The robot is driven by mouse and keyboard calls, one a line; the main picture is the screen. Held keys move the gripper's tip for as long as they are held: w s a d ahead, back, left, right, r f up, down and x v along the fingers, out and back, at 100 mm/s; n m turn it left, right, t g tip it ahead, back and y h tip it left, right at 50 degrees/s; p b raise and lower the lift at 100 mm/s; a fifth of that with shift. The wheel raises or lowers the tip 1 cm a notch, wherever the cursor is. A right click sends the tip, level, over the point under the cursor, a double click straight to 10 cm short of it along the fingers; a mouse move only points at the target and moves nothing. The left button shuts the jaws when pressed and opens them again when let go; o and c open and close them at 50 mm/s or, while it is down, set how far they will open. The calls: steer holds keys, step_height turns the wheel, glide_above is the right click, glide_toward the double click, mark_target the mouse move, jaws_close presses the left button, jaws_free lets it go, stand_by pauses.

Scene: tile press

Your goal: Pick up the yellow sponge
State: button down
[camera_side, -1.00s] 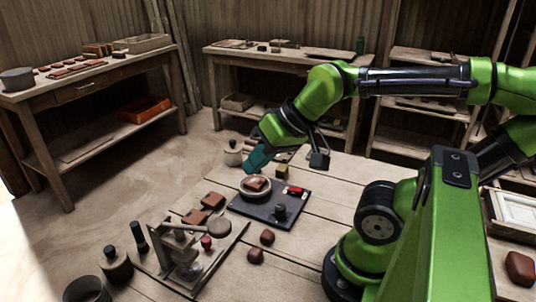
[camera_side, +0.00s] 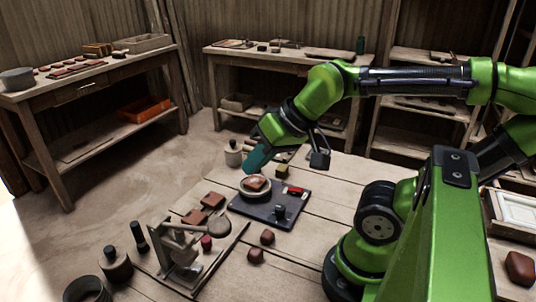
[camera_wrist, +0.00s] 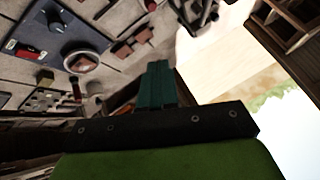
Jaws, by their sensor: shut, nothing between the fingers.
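The yellow sponge (camera_side: 282,169) is a small dull-yellow block on the wooden table, just behind the dark square board. In the wrist view a small yellowish block (camera_wrist: 45,78) at the left looks like the same sponge. My gripper (camera_side: 256,158) has teal fingers, which are shut and empty. In the side view it hangs above the table, to the left of the sponge and over the far side of a round dish. In the wrist view the closed fingers (camera_wrist: 157,84) point up the picture, well to the right of the sponge.
A dark board (camera_side: 255,208) carries a black knob (camera_side: 280,212) and a red item (camera_side: 295,191). A round dish (camera_side: 255,194) holds a brown piece. Brown tiles (camera_side: 213,200) and a tile press (camera_side: 182,254) stand in front. A lidded jar (camera_side: 233,154) stands left of my gripper.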

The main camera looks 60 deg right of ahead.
steer(key=c, duration=0.7)
jaws_free()
steer(key=n+g+h, duration=0.2)
steer(key=n+g, duration=0.3)
steer(key=g, duration=0.2)
glide_above(282, 167)
steer(key=f, duration=1.8)
steer(key=shift+s+d, duration=0.1)
steer(key=shift+s, duration=0.25)
steer(key=shift+w+f, duration=0.2)
steer(key=shift+f, duration=1.3)
steer(key=shift+w+f, duration=0.15)
steer(key=shift+f, duration=1.35)
